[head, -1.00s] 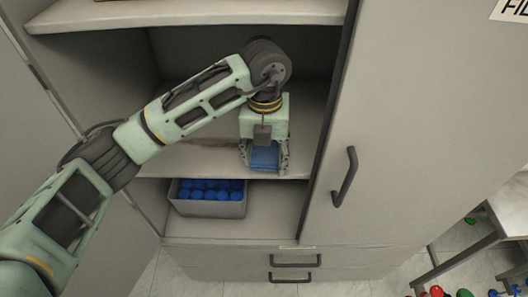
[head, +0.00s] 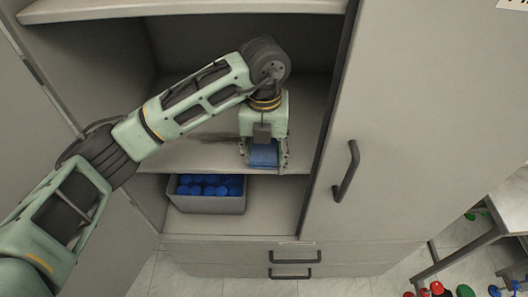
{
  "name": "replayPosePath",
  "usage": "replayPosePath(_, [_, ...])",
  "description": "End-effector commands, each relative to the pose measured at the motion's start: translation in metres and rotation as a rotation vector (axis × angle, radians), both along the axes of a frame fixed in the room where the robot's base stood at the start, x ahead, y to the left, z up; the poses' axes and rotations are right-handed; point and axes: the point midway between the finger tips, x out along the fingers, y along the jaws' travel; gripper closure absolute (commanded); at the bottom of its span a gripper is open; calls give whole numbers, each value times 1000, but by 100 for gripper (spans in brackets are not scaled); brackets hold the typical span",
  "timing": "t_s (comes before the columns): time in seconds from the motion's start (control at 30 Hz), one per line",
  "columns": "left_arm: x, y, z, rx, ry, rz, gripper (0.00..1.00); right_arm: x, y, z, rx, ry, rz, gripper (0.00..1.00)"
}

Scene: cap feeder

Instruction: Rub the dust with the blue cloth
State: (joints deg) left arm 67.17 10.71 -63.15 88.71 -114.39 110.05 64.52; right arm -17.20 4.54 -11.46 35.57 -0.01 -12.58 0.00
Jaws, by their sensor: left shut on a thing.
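My left gripper (head: 264,158) is shut on the blue cloth (head: 264,153), at the right part of the middle shelf (head: 205,160) in the open cabinet. The cloth is at the shelf surface near its front edge; I cannot tell whether it touches. A dark smear of dust (head: 210,138) lies on the shelf to the left of the gripper, partly hidden by my left arm. My right gripper is not in view.
A grey bin (head: 207,204) of blue caps stands on the lower shelf. The closed right door (head: 420,110) with a dark handle (head: 346,171) bounds the shelf on the right. An upper shelf (head: 180,12) is above my arm. Coloured caps lie at the lower right.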

Motion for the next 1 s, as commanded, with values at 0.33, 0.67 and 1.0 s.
replayPosePath(0.33, [0,0,-8,0,0,0,68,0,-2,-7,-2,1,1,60])
replayPosePath(0.67, [14,0,-9,2,-1,2,68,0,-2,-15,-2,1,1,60])
replayPosePath(1.0, [40,0,-7,0,-1,0,68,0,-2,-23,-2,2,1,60])
